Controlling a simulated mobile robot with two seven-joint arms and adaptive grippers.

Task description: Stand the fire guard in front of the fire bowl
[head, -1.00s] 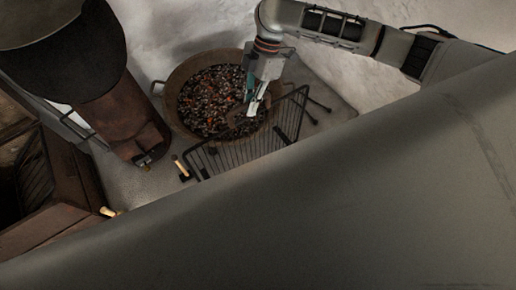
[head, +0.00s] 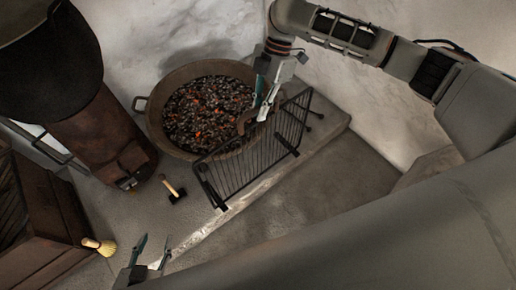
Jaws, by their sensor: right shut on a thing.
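The fire guard (head: 250,163) is a black barred panel in front of the round fire bowl (head: 152,117), overlapping its lower right rim in the head view. It looks upright or slightly tilted; I cannot tell whether its feet bear fully on the hearth. My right gripper (head: 264,108) reaches down from above and is shut on the guard's top, beside a brown handle-like part. My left gripper (head: 152,252) is at the bottom of the view, fingers apart and empty, away from the guard.
The bowl holds dark coals with orange embers. A small mallet (head: 174,190) lies on the hearth left of the guard. A brush (head: 98,245) lies beside a brown wooden crate (head: 45,215). A rusty stove-like body (head: 105,130) stands left of the bowl. The raised hearth edge (head: 215,218) runs diagonally.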

